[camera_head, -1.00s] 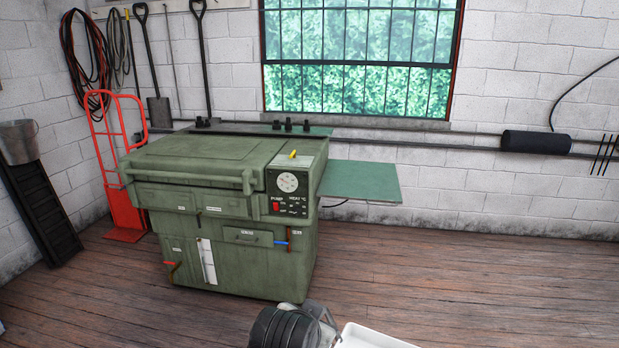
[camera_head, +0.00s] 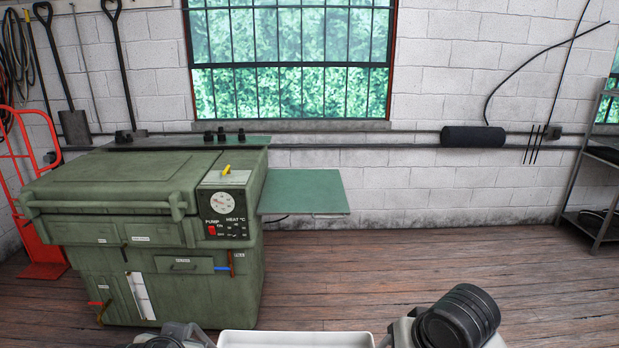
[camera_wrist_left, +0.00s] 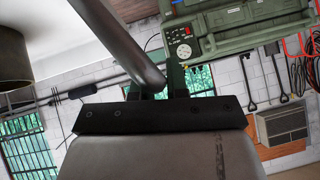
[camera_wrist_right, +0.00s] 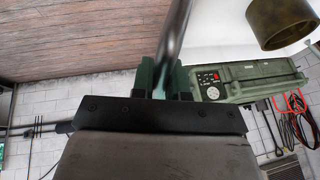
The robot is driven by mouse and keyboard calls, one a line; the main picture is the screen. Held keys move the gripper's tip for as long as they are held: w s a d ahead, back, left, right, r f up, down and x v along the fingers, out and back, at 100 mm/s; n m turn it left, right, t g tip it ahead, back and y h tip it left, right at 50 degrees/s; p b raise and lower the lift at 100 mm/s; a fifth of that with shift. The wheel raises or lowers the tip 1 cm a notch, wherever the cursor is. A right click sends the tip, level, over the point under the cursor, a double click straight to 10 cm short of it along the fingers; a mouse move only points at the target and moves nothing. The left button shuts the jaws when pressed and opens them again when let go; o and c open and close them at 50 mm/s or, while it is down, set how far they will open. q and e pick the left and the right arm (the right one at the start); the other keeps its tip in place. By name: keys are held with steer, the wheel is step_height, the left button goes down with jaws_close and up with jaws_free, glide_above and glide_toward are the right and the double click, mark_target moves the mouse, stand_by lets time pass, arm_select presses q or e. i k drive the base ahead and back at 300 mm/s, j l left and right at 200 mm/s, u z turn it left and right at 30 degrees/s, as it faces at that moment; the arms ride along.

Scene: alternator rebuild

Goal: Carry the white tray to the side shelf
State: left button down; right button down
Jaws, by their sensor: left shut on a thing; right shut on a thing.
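The white tray (camera_head: 295,338) shows at the bottom middle of the head view, with only its far rim and part of its inside in frame. My left gripper (camera_wrist_left: 172,85) is shut on a grey bar at the tray's left end. My right gripper (camera_wrist_right: 170,82) is shut on a similar bar at its right end. The green side shelf (camera_head: 305,191) sticks out flat from the right side of the green machine (camera_head: 170,240). Its top looks bare. The tray is nearer to me than the shelf and apart from it.
The machine's control panel (camera_head: 225,205) adjoins the shelf. A red hand truck (camera_head: 40,235) stands at the left. A grey metal rack (camera_head: 590,170) stands at the far right. The wooden floor (camera_head: 400,270) right of the machine is clear.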

mark_target(304, 188)
steer(key=i+l, duration=0.15)
steer(key=i, duration=3.6)
steer(key=j+u, duration=0.05)
steer(key=j, duration=0.1)
